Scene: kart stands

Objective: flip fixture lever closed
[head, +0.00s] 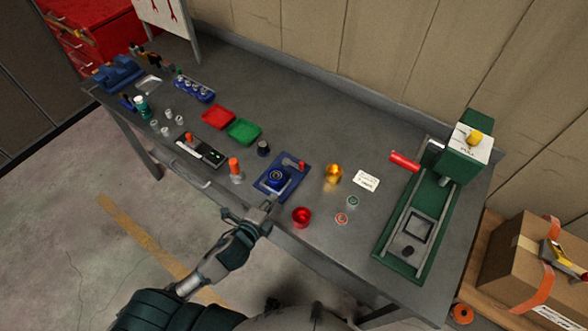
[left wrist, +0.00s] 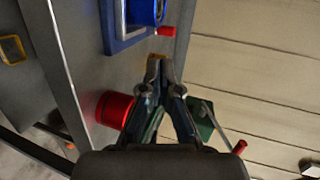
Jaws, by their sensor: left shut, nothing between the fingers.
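The fixture is a blue square plate (head: 268,187) at the bench's front middle, with a round blue holder (head: 278,178) on it. Its lever, a short grey bar with a red end (head: 302,167), lies near the plate's far right side. In the left wrist view the plate (left wrist: 122,38) and the lever's red end (left wrist: 166,31) show at the top, and the holder (left wrist: 148,11) is cut off. My left gripper (head: 267,207) is shut and empty, just in front of the plate, apart from the lever. Its fingertips (left wrist: 160,68) point toward the fixture side. My right gripper is out of view.
A red cup (head: 302,217) stands close right of my left gripper. A gold part (head: 333,173) and white card (head: 366,181) lie farther right. A green press (head: 386,263) fills the right end. An orange-topped part (head: 235,169) and dark cylinder (head: 263,147) stand left of the plate.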

